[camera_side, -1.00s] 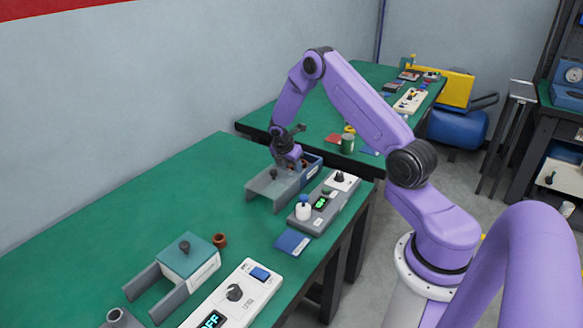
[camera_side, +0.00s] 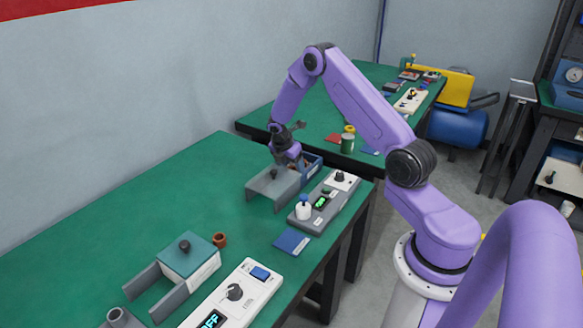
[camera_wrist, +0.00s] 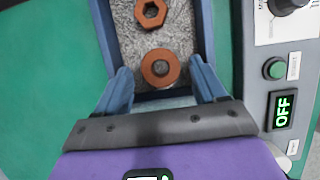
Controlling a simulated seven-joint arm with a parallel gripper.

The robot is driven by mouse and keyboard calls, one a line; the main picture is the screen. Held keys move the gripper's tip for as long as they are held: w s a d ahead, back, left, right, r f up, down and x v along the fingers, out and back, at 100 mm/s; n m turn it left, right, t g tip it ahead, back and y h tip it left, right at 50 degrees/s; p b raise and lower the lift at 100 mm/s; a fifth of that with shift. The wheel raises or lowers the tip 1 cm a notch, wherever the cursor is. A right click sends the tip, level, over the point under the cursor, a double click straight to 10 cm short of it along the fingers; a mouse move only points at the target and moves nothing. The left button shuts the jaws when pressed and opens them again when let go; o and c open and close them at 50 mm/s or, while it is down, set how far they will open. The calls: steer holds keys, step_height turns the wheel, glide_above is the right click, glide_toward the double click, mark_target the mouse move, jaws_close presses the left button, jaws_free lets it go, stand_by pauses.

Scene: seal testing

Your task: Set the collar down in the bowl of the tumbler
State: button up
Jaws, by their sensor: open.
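A copper-brown round ring, which looks like the collar (camera_wrist: 160,67), lies flat on grey granular filling between blue walls in the wrist view. This blue-walled container, seemingly the tumbler's bowl (camera_side: 314,167), stands at the far end of the table in the side view. My gripper (camera_wrist: 162,72) is open and empty above the ring, with a finger on either side and apart from it. In the side view my gripper (camera_side: 282,153) hangs just above the bowl and partly hides its inside.
A copper hex nut (camera_wrist: 151,13) lies in the bowl beyond the ring. A control panel (camera_wrist: 281,95) reading OFF runs beside the bowl. A grey channel-shaped cover (camera_side: 272,188) adjoins it. Another brown ring (camera_side: 220,240) stands by a teal-topped box (camera_side: 188,256). The table's left is clear.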

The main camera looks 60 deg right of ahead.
steer(key=v, duration=1)
steer(key=shift+a+r, duration=0.1)
steer(key=shift+r, duration=0.15)
steer(key=s+a+r+m+y, duration=0.1)
steer(key=s+a+r, duration=0.25)
steer(key=a, duration=0.35)
steer(key=s+a+r+m+t+y, duration=0.15)
steer(key=s+a, duration=0.25)
steer(key=a, duration=0.4)
steer(key=s+a+r, duration=0.3)
steer(key=a, duration=0.4)
steer(key=s+a+r+m+y, duration=0.1)
steer(key=s+a, duration=0.1)
steer(key=s, duration=1)
steer(key=s+a+r+m+g+y, duration=0.1)
steer(key=s+a+m, duration=0.1)
steer(key=s, duration=1)
steer(key=shift+a+r, duration=0.25)
steer(key=shift+a, duration=0.45)
steer(key=shift+y, duration=0.25)
